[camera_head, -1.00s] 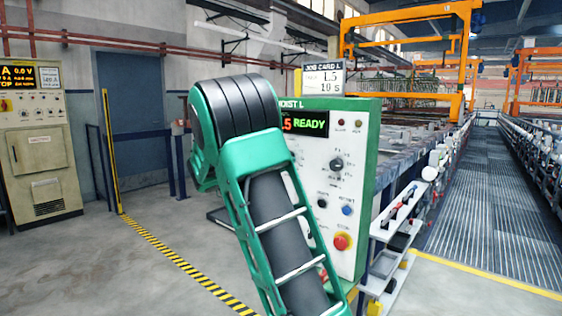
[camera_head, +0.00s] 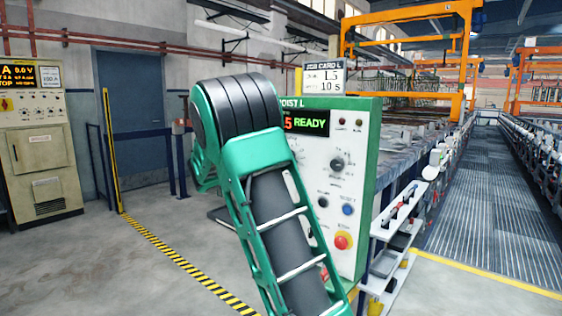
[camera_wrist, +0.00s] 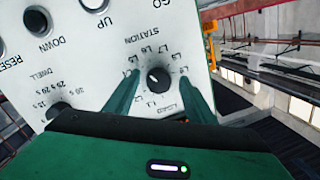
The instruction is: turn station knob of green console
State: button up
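The green console (camera_head: 365,125) stands with its pale panel facing me, its screen reading READY. My arm covers the panel's left part in the head view, so the station knob is hidden there. In the wrist view the panel appears upside down. The black station knob (camera_wrist: 158,79) sits inside a ring of position labels, its white mark pointing to the upper left. My gripper (camera_wrist: 160,70) is open, with one green finger on each side of the knob. A gap shows between each finger and the knob; how near the tips are to the panel is unclear.
The dwell knob (camera_wrist: 60,112) and round buttons, including a black one (camera_wrist: 37,20), lie near the station knob. A red stop button (camera_head: 343,241) is low on the panel. A job card (camera_head: 324,77) stands on top. A shelf (camera_head: 398,218) adjoins the console's right side.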

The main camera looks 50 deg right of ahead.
jog(key=s+a, duration=0.1)
jog(key=a, duration=0.9)
jog(key=shift+s+a+r, duration=0.25)
jog(key=shift+s+a, duration=0.1)
jog(key=shift+s, duration=0.05)
jog(key=shift+d, duration=0.1)
